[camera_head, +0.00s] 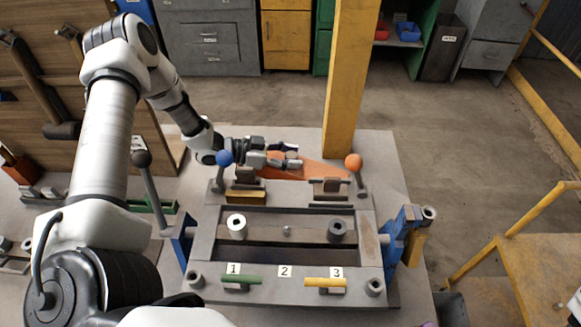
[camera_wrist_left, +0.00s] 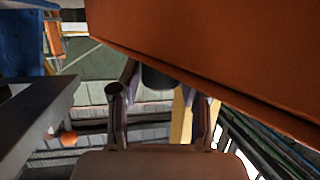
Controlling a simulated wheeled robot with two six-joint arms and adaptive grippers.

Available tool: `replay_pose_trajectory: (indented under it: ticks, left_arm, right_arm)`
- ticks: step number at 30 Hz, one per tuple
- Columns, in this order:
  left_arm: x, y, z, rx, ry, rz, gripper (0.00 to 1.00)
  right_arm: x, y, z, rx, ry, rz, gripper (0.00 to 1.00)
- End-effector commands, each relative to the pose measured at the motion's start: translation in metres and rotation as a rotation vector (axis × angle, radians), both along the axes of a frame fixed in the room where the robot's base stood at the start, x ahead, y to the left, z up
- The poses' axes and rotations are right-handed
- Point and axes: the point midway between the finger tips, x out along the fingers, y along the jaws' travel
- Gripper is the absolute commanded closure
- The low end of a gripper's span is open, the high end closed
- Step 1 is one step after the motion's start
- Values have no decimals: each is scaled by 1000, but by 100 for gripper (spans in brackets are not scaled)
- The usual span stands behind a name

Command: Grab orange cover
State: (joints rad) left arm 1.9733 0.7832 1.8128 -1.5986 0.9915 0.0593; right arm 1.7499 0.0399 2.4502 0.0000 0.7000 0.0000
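The orange cover (camera_head: 315,173) lies on the table behind the metal fixture, partly hidden by my left gripper and the fixture's knobs. In the left wrist view, a large orange surface (camera_wrist_left: 215,45) fills the upper right, close to the camera. My left gripper (camera_head: 293,155) reaches in from the left over the cover. In the wrist view its two fingers (camera_wrist_left: 160,108) stand apart with nothing clearly held between them. I cannot tell whether a finger touches the cover. My right gripper is not in view.
The fixture (camera_head: 285,257) carries a blue-knobbed lever (camera_head: 225,158) and an orange-knobbed lever (camera_head: 354,162) close in front of the gripper. A dark-knobbed lever (camera_head: 142,158) stands at the left. The table's right rear is clear.

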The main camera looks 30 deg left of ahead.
Motion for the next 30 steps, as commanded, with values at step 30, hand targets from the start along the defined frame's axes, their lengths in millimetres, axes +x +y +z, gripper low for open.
replay_pose_trajectory:
  ticks: [30]
  left_arm:
    - [0,0,100,-1,-2,0,100]
  right_arm:
    - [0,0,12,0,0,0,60]
